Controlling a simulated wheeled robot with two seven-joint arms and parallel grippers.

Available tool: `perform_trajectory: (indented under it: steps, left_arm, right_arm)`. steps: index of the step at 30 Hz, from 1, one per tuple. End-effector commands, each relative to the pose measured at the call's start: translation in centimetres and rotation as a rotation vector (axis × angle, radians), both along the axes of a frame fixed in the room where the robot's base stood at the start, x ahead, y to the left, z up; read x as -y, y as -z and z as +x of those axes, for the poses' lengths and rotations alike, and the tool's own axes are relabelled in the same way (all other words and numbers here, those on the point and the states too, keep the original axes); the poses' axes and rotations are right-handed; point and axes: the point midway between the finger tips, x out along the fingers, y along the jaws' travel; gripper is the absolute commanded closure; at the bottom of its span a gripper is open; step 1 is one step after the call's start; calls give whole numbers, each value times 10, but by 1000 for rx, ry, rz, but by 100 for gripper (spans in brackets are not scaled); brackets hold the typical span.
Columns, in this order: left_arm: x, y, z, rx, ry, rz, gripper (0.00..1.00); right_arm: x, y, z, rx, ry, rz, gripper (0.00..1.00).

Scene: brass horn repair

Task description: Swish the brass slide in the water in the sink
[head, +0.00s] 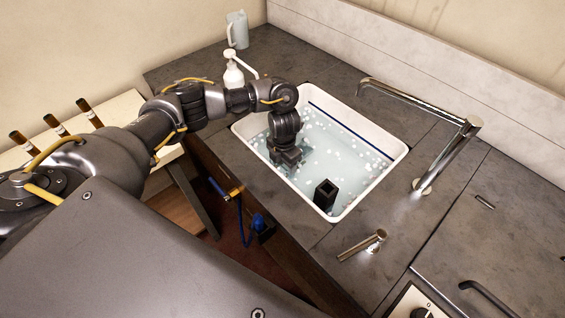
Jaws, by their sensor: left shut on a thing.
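The white sink (382,177) is set in the dark counter and holds pale, cloudy water (335,150) with many light specks on it. My left arm reaches in from the left, and my left gripper (287,160) points down at the left side of the sink, at the water. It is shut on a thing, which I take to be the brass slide. The slide itself cannot be made out; the gripper and the water hide it. My right gripper is not in view.
A black square hollow post (325,194) stands in the sink's near corner. A chrome faucet (430,115) arches over the right side, with a lever (365,245) in front. A white pump bottle (233,72) and grey jug (237,30) stand behind.

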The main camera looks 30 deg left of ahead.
Motion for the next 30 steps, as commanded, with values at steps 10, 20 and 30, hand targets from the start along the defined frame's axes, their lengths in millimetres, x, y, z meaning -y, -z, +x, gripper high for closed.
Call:
perform_trajectory:
  steps: [10,20,30]
  left_arm:
    - [15,-1,-6,-1,2,-1,63]
    - [17,0,-6,0,0,-1,63]
    - [11,1,-4,1,0,0,63]
  right_arm:
    - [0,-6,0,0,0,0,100]
    - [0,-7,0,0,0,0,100]
    - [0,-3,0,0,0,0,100]
